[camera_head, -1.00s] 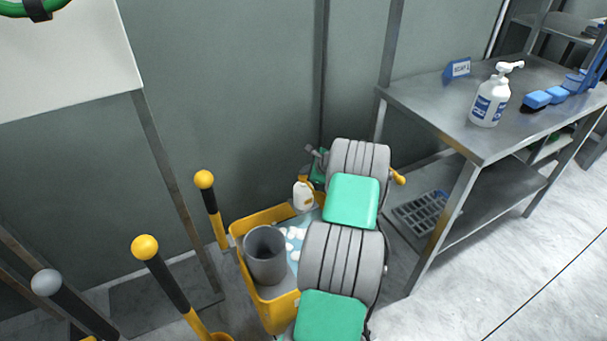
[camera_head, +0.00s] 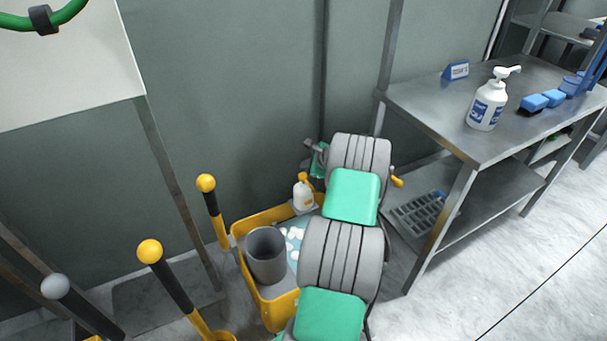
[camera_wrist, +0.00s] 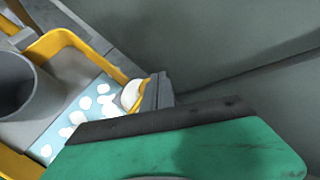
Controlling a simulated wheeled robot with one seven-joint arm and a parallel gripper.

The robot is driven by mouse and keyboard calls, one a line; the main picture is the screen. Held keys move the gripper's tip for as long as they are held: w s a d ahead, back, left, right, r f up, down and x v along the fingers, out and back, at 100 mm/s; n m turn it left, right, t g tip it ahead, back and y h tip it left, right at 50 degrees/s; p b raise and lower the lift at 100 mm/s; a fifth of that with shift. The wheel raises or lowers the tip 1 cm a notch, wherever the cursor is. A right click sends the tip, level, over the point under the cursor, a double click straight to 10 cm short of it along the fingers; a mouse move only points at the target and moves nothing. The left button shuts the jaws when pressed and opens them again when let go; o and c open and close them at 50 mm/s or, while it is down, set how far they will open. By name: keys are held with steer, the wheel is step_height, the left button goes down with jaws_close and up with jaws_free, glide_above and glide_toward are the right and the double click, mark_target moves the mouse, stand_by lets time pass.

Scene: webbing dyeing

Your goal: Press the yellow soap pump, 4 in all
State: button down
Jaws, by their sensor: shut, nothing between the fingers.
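The soap bottle (camera_head: 303,196) is white with a yellow pump head (camera_head: 304,178) and stands upright at the back of the yellow tub, left of my arm. My gripper (camera_head: 312,148) is above and just behind the pump head, close to it; I cannot tell whether they touch. In the wrist view my gripper (camera_wrist: 157,92) is shut and empty, and the white bottle (camera_wrist: 131,94) shows beside the fingertips.
The yellow tub (camera_head: 285,311) holds a grey bucket (camera_head: 265,255) and white pieces on a blue surface. Yellow-knobbed posts (camera_head: 149,251) stand left. A wall is close behind.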

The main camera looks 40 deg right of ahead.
steer(key=shift+r+p, duration=1.2)
steer(key=shift+r, duration=0.8)
stand_by(0.8)
step_height(320, 180, up, 4)
steer(key=p, duration=0.2)
glide_above(305, 177)
step_height(305, 177, down, 8)
steer(key=b, duration=0.6)
steer(key=shift+d, duration=0.15)
steer(key=shift+w+f+b, duration=0.1)
steer(key=shift+f+b, duration=0.25)
steer(key=shift+f, duration=0.1)
steer(key=shift+f, duration=0.1)
stand_by(1.3)
steer(key=shift+f, duration=0.3)
